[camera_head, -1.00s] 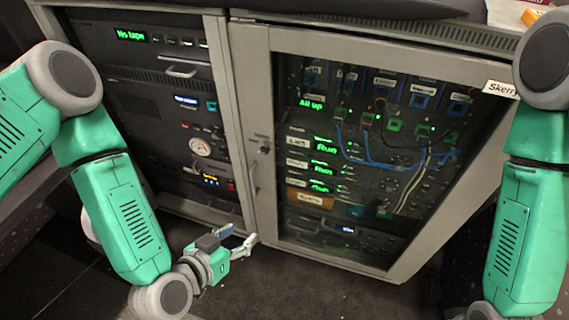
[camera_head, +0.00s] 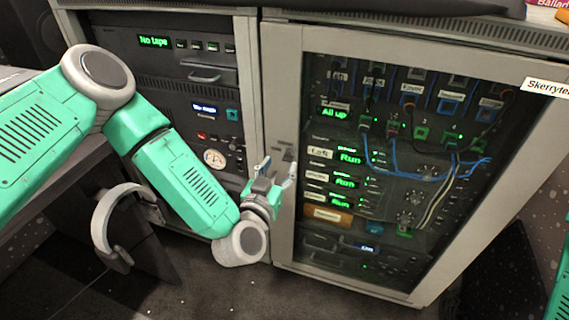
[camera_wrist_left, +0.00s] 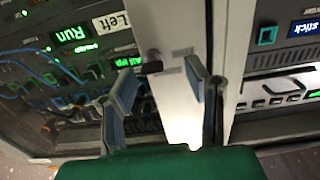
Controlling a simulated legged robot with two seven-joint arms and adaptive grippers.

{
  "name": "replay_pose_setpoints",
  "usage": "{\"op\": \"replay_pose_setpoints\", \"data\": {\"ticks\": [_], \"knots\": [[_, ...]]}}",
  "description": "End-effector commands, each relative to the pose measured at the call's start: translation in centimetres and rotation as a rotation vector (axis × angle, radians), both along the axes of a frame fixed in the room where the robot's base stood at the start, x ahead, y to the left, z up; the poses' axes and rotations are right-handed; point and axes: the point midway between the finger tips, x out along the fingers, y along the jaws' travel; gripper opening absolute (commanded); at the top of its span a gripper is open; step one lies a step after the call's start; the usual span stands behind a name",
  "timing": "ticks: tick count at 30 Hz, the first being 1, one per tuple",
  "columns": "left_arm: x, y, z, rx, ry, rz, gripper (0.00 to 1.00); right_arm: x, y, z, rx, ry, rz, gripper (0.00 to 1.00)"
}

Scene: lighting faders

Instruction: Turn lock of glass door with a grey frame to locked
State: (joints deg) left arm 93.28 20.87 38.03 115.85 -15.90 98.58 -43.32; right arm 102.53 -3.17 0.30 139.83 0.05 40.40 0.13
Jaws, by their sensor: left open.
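The glass door (camera_head: 400,150) with a grey frame (camera_head: 284,80) is shut on the right cabinet. Its lock (camera_head: 288,154) is a small dark piece on the left side of the frame. My left gripper (camera_head: 278,166) is open and empty, raised in front of that side of the frame just by the lock. In the left wrist view, the dark lock knob (camera_wrist_left: 152,67) stands out from the frame between and beyond the two open fingers (camera_wrist_left: 161,82). I cannot tell whether the fingers touch it. My right gripper is not in view.
The left cabinet (camera_head: 247,60) holds a tape deck (camera_head: 165,50) and a gauge (camera_head: 214,158). A grey curved armrest (camera_head: 108,215) stands at the lower left, near my left arm. Lit panels and blue cables (camera_head: 400,174) are behind the glass. The floor in front is clear.

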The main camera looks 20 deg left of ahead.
Motion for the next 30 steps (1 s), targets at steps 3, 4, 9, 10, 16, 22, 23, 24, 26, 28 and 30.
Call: {"op": "replay_pose_setpoints", "data": {"ticks": [3, 4, 9, 10, 16, 22, 23, 24, 26, 28, 30], "knots": [[1.8, -0.2, 0.0, 0.002, -0.003, 0.002, 0.43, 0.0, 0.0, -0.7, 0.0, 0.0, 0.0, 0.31], [2.2, -0.3, 0.0, 0.002, -0.002, 0.001, 0.43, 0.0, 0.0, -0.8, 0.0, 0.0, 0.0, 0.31], [3.2, -0.3, 0.1, 0.003, -0.001, 0.0, 0.43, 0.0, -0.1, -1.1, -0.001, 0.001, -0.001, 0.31], [3.3, -0.3, 0.1, 0.002, -0.001, 0.0, 0.43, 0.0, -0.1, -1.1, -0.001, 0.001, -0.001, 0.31], [3.4, -0.1, 0.1, -0.001, 0.0, 0.0, 0.43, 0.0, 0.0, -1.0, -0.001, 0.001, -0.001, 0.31], [3.4, -0.1, 0.1, 0.0, 0.0, 0.0, 0.0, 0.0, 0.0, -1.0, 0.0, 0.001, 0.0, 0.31], [3.4, -0.1, 0.1, 0.001, 0.0, 0.001, 0.0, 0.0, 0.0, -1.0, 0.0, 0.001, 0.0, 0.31], [3.4, -0.1, 0.1, 0.001, 0.0, 0.002, 0.0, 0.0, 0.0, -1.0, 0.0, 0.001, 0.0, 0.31], [3.4, 0.0, 0.1, 0.002, 0.0, 0.004, 0.0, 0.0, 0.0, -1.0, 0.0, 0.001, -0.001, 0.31], [3.4, 0.0, 0.1, 0.0, 0.0, 0.004, 0.0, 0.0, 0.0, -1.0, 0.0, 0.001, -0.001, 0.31], [3.4, 0.0, 0.1, -0.006, -0.001, 0.003, 0.0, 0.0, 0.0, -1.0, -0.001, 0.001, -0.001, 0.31]]}}
